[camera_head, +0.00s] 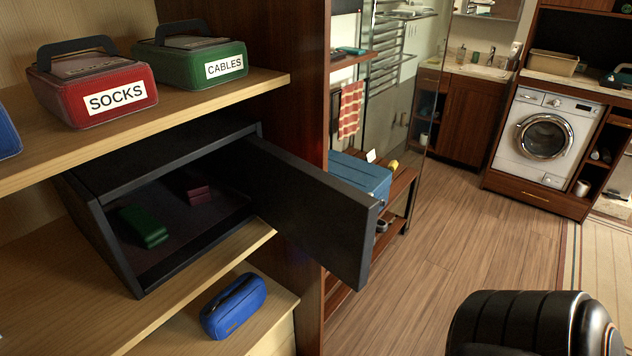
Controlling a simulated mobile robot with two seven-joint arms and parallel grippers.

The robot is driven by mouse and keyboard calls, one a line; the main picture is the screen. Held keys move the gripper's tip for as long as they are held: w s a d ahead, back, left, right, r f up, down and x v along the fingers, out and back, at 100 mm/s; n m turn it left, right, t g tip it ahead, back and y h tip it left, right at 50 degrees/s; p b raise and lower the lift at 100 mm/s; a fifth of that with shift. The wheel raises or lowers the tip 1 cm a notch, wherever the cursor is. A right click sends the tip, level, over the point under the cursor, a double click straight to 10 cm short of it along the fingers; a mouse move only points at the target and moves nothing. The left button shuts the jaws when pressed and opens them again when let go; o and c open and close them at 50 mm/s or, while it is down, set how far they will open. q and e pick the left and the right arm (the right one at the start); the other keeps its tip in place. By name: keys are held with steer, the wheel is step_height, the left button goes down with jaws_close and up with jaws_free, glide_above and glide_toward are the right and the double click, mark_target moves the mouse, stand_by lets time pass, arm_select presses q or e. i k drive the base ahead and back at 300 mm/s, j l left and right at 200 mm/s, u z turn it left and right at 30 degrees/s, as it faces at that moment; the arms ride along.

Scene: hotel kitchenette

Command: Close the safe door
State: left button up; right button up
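The dark grey safe (110,240) sits on a wooden shelf at the left, under a higher shelf. Its door (312,205) stands wide open, hinged at the safe's right side and swung out to the right past the shelf's edge. Inside the safe lie a green case (143,226) and a dark red case (196,187), both clear of the doorway's rim. Neither of my grippers is in view.
Above are a red SOCKS box (95,90) and a green CABLES box (190,60). A blue case (234,305) lies on a lower surface below the door. A dark wood panel (290,80) stands behind the door. A black ribbed shape (520,325) fills the lower right; the floor between is clear.

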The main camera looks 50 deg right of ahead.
mark_target(333, 221)
steer(key=l+u, duration=0.15)
steer(key=l, duration=0.55)
steer(key=l+u, duration=0.15)
steer(key=l, duration=0.5)
steer(key=l+u, duration=0.15)
steer(key=l, duration=0.55)
steer(key=k+l+u, duration=0.2)
steer(key=l, duration=0.45)
steer(key=i, duration=0.05)
